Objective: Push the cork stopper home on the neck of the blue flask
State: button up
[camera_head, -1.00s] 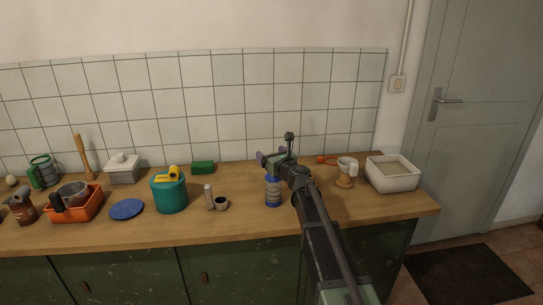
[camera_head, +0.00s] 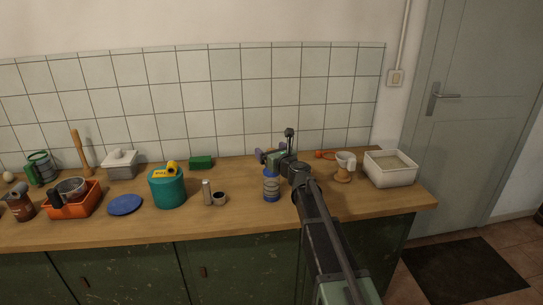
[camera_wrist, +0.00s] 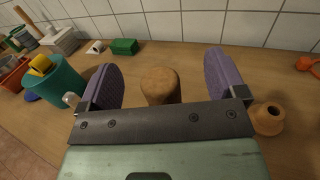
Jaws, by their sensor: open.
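The blue flask (camera_head: 271,187) stands upright on the wooden counter, with a paler band around its middle. My gripper (camera_head: 270,155) is just above and behind its top in the head view. In the wrist view my gripper (camera_wrist: 160,78) is open, with its two purple fingers wide apart. The brown cork stopper (camera_wrist: 160,85) is between them, upright, with a clear gap on each side. The cork's lower end is hidden by the gripper's dark crossbar. The flask's neck is hidden, so I cannot tell how the cork sits on it.
A green block (camera_head: 201,162) lies near the tiled wall.

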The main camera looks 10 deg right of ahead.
jog(key=shift+v, duration=1.8)
jog(key=shift+s, duration=0.15)
jog(key=v, duration=1)
jog(key=shift+s+d, duration=0.2)
jog(key=shift+s, duration=0.15)
